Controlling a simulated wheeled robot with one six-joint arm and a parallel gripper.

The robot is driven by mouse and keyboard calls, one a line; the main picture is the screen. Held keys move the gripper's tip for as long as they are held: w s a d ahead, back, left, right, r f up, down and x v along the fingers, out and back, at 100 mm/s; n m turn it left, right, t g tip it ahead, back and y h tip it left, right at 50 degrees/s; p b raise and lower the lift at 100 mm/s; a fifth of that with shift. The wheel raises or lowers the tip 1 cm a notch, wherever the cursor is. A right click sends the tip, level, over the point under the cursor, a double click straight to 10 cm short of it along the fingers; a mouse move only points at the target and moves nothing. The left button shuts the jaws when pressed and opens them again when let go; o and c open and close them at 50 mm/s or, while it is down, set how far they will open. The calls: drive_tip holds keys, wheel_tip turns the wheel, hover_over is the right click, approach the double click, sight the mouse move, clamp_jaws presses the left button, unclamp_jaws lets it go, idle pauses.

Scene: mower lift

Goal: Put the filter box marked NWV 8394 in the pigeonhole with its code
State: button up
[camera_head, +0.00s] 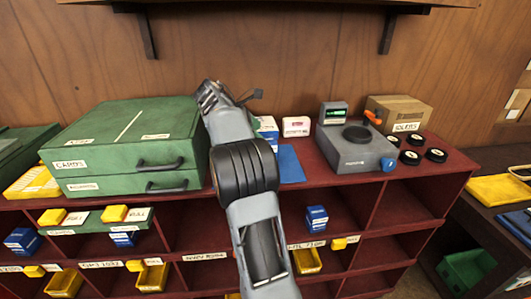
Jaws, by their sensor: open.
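My arm reaches up over the shelf unit, and my gripper (212,97) is at its far end, above the shelf top beside the green case. Its fingers are hard to make out; I see nothing held in it. A blue and white box (267,124) stands just right of the arm, partly hidden by it. A white box with a pinkish label (296,127) stands farther right. I cannot read a code on either. A pigeonhole label (205,256), which seems to read NWV 8394, is left of my arm. The pigeonhole (200,233) above it looks empty where visible.
A green case (125,146) fills the top's left side. A blue mat (289,164), a grey device (355,147), a cardboard box (398,112) and several black discs (411,157) are to the right. Other pigeonholes hold blue boxes (317,218) and yellow bins (306,261). A bracketed shelf hangs above.

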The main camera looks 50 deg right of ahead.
sight(271, 138)
drive_tip(key=shift+x, duration=2.35)
drive_tip(key=c, duration=1.1)
drive_tip(key=shift+c, duration=0.7)
drive_tip(key=shift+r, duration=0.15)
